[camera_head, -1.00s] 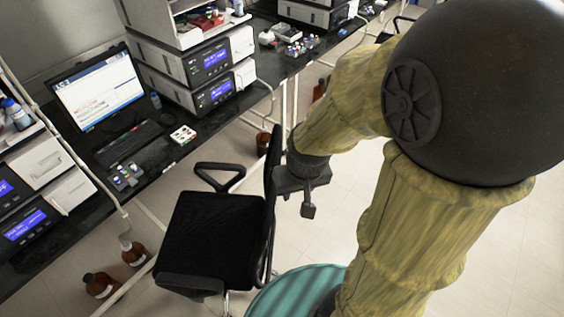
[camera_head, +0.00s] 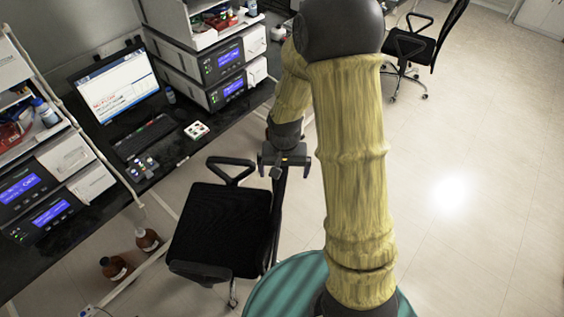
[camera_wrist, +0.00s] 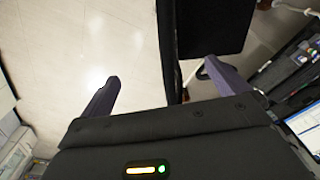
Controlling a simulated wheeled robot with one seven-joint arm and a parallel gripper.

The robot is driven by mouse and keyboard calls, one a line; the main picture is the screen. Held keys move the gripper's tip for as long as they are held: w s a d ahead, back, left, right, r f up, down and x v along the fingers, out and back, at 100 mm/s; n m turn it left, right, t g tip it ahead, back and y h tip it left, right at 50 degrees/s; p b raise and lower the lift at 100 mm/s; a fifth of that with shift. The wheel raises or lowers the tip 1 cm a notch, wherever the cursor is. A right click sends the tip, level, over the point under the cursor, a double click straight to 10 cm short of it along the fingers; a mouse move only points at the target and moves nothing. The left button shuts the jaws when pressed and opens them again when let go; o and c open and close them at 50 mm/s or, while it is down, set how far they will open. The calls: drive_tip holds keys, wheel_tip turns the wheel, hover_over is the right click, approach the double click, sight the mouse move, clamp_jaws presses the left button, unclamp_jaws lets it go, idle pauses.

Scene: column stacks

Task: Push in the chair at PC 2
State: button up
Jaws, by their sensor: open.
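The black office chair (camera_head: 220,222) stands beside the dark bench, its seat facing the desk with the monitor (camera_head: 113,88). Its backrest (camera_head: 277,222) is on the right, seen nearly edge-on. My gripper (camera_head: 284,167) is open at the backrest's upper end. In the wrist view, my gripper (camera_wrist: 164,82) has its fingers spread, with the backrest (camera_wrist: 169,45) between them in the picture, nearer the right finger. I cannot tell whether they touch. The chair's seat (camera_wrist: 212,25) shows beyond. My arm hides part of the floor, and no PC number label is readable.
The bench (camera_head: 195,160) carries a keyboard (camera_head: 146,136) and stacked instruments (camera_head: 222,65). Brown bottles (camera_head: 147,239) stand on the floor under it. Another black chair (camera_head: 412,45) is at the upper right. The floor (camera_head: 470,200) on the right is clear.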

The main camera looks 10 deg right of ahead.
sight(280, 190)
drive_tip(key=w+f, duration=0.1)
drive_tip(key=w+f+m+p, duration=0.1)
drive_tip(key=shift+a+f+g, duration=0.3)
drive_tip(key=shift+a, duration=0.1)
wheel_tip(280, 190, down, 13)
drive_tip(key=b, duration=0.9)
drive_tip(key=shift+f+b, duration=0.1)
drive_tip(key=shift+b, duration=0.3)
